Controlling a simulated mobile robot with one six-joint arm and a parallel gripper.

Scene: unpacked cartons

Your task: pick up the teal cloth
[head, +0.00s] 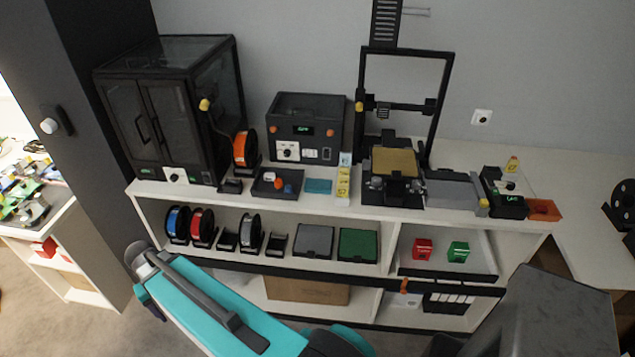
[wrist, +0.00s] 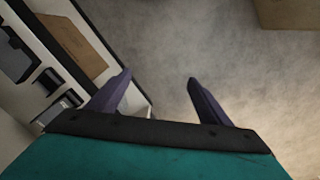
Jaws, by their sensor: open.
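The teal cloth (head: 318,186) is a small flat rectangle on the white bench top in the head view. It lies between a dark tray of small parts and a stack of yellow notes. The cloth does not show in the wrist view. My gripper (wrist: 158,87) shows in the wrist view with its two purple fingers apart and nothing between them. It is over the floor beside the shelf unit, away from the cloth.
The dark tray (head: 276,184) sits left of the cloth and the yellow notes (head: 343,182) right of it. A black control box (head: 308,128) stands behind. An open-frame printer (head: 393,162) is to the right, an enclosed printer (head: 170,105) to the left. Spools and boxes fill the shelf below.

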